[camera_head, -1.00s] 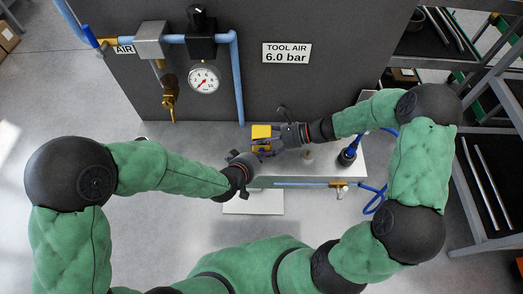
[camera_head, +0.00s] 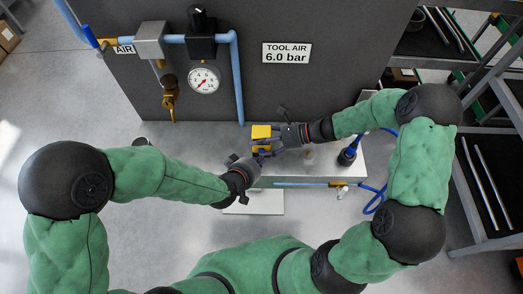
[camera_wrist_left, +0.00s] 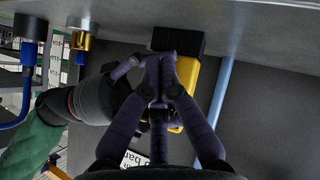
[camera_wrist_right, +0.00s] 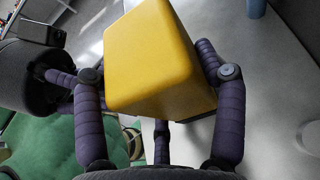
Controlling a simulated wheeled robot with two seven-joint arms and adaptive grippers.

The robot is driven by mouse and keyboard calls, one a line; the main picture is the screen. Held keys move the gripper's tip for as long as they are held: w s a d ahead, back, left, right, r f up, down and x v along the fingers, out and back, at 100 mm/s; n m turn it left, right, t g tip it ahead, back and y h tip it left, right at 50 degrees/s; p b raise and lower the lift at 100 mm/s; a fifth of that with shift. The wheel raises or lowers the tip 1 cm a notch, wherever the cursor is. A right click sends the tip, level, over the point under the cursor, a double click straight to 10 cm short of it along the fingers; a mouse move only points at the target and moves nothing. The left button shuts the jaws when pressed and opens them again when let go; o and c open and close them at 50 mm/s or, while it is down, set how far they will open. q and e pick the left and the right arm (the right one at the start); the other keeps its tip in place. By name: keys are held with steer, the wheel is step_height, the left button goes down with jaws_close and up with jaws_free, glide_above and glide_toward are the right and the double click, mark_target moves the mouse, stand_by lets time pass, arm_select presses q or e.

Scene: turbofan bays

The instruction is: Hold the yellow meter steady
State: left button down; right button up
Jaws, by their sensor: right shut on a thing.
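The yellow meter (camera_head: 261,131) is a block with rounded edges, held above the bench in front of the dark panel. My right gripper (camera_head: 272,138) is shut on it from the right; the right wrist view shows the yellow body (camera_wrist_right: 160,60) between the spread fingers. My left gripper (camera_head: 258,158) is just below and in front of the meter in the head view. In the left wrist view its two upper fingertips (camera_wrist_left: 160,62) lie close together, in front of the yellow meter (camera_wrist_left: 187,85). Whether they touch the meter is unclear. The meter's face is hidden.
The bench (camera_head: 268,182) carries a blue-and-black fitting (camera_head: 348,155) at right with a blue hose (camera_head: 378,195). A round gauge (camera_head: 204,80) and brass valve (camera_head: 170,95) are on the panel. Shelves with rods (camera_head: 488,185) stand at far right. Floor at left is clear.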

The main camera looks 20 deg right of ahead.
arm_select(q)
steer(key=shift+s, duration=0.1)
steer(key=shift+s+a, duration=0.25)
steer(key=shift+s, duration=0.5)
steer(key=shift+s+a, duration=0.2)
steer(key=shift+s, duration=0.6)
steer(key=shift+s+a, duration=0.25)
steer(key=shift+s, duration=0.5)
arm_select(e)
steer(key=o, duration=1.4)
steer(key=shift+c, duration=0.2)
steer(key=shift+d, duration=0.1)
